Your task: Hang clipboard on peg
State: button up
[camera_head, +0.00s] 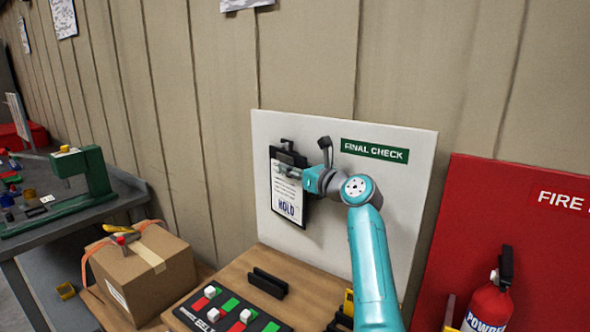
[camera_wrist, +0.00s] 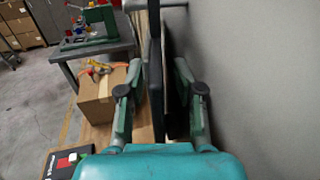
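The clipboard (camera_head: 288,200) is a black board with a white sheet reading HOLD. It is upright in front of the white FINAL CHECK panel (camera_head: 385,195). A dark peg (camera_head: 288,144) shows at its top edge; I cannot tell for certain whether the clipboard's hole is around it. My gripper (camera_head: 296,175) is at the clipboard's right side. In the wrist view the clipboard (camera_wrist: 174,90) shows edge-on between the fingers of my gripper (camera_wrist: 161,98). The fingers are apart, with a visible gap beside the board on the left, so the gripper looks open around it.
A second dark peg-like fitting (camera_head: 325,146) is on the panel near my wrist. Below are a wooden table (camera_head: 236,270), a black holder (camera_head: 268,283) and a button board (camera_head: 228,312). A cardboard box (camera_head: 145,270) stands left. A fire extinguisher (camera_head: 490,305) stands right.

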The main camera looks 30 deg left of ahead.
jog(key=v, duration=1.2)
jog(key=shift+d, duration=0.1)
